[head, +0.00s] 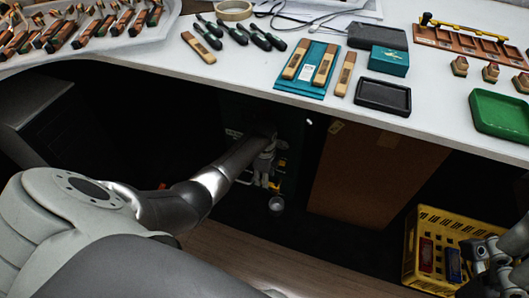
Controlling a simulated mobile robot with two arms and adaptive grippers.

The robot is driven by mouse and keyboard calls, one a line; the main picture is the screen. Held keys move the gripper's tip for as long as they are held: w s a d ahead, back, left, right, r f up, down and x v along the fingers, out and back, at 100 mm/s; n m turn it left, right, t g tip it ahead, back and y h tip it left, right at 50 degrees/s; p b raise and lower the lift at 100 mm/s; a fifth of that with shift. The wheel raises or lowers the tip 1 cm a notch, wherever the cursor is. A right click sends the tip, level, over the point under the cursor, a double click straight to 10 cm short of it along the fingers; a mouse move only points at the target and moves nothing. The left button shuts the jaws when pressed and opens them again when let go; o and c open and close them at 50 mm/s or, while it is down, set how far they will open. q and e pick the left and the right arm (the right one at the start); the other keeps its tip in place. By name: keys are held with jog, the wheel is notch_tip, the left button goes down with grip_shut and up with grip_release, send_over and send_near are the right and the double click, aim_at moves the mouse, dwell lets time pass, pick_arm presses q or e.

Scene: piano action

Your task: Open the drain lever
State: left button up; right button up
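My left arm reaches under the worktable to a dark green unit (291,125) in the shadow. My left gripper (263,175) seems to be at the small grey and yellow parts on its front; its fingers are small and dark, so I cannot tell whether they are open or touching anything. A small round metallic piece (276,203) shows just below. I cannot make out the drain lever clearly; my arm and gripper partly cover that area. My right gripper (484,268) is at the lower right edge, partly cut off, beside a yellow crate; its finger state is unclear.
The white worktable (270,62) overhangs the unit, with tools, trays and wooden parts on top. A brown panel (370,180) stands right of the unit. The yellow crate (424,216) holding red and blue items is on the floor at right. Wood floor (225,250) is clear in front.

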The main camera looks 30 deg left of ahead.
pick_arm(q)
jog(key=shift+f+b, duration=0.45)
jog(key=shift+f, duration=0.8)
jog(key=shift+c, duration=0.4)
grip_shut()
